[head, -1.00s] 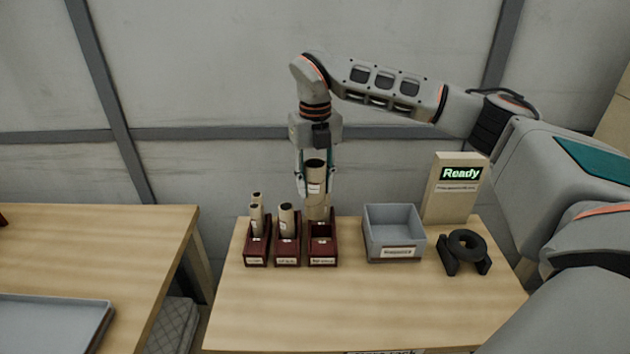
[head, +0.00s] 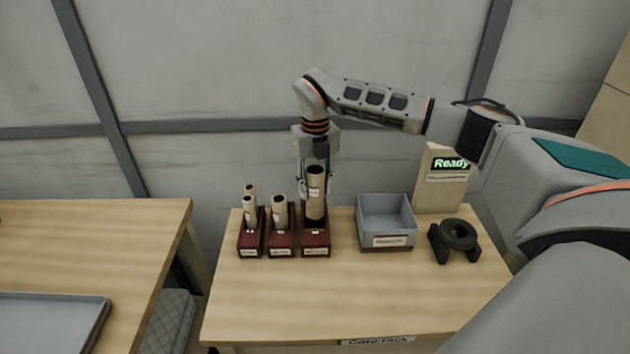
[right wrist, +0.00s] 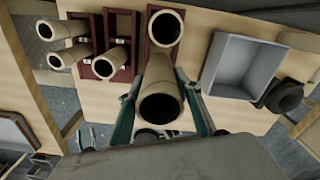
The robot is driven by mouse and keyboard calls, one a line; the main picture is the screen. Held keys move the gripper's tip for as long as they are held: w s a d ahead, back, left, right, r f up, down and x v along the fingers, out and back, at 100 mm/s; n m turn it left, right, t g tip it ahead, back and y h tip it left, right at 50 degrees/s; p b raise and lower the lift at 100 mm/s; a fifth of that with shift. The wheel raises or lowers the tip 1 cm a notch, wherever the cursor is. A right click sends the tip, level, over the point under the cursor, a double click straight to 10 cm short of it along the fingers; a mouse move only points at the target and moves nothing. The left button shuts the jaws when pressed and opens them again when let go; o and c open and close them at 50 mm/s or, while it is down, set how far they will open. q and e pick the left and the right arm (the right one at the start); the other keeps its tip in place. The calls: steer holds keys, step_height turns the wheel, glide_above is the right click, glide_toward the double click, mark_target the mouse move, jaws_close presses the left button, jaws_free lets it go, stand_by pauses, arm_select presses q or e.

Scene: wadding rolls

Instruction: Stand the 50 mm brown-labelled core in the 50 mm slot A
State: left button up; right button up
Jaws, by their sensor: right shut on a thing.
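My right gripper (head: 316,190) points down and is shut on a tan core (head: 316,204) with a pale label; the held core also shows in the right wrist view (right wrist: 160,103). The core is roughly upright over the rightmost dark-red slot block (head: 316,249). Its lower end is at the front opening of that block; I cannot tell how deep it is. Another core (right wrist: 165,27) stands at the back of the same block in the right wrist view; in the head view the held core hides it. The label and slot lettering are too small to read. My left gripper is not in view.
Two more red blocks to the left hold thinner cores (head: 279,211) (head: 250,212). A grey bin (head: 387,198), a black ring-shaped object on a stand (head: 458,236) and a panel reading "Ready" (head: 446,180) are to the right. The table front is clear.

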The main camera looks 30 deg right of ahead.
mark_target(315, 209)
steer(key=shift+f, duration=1.15)
steer(key=shift+f+b, duration=0.5)
steer(key=shift+f, duration=0.6)
steer(key=shift+f+b, duration=0.35)
steer(key=shift+f, duration=1.25)
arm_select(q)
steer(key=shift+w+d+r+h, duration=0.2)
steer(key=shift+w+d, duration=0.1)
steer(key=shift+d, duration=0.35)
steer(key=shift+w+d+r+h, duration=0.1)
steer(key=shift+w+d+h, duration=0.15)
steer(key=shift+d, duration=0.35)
arm_select(e)
steer(key=shift+f, duration=0.15)
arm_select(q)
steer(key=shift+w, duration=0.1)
arm_select(e)
steer(key=o, duration=1.2)
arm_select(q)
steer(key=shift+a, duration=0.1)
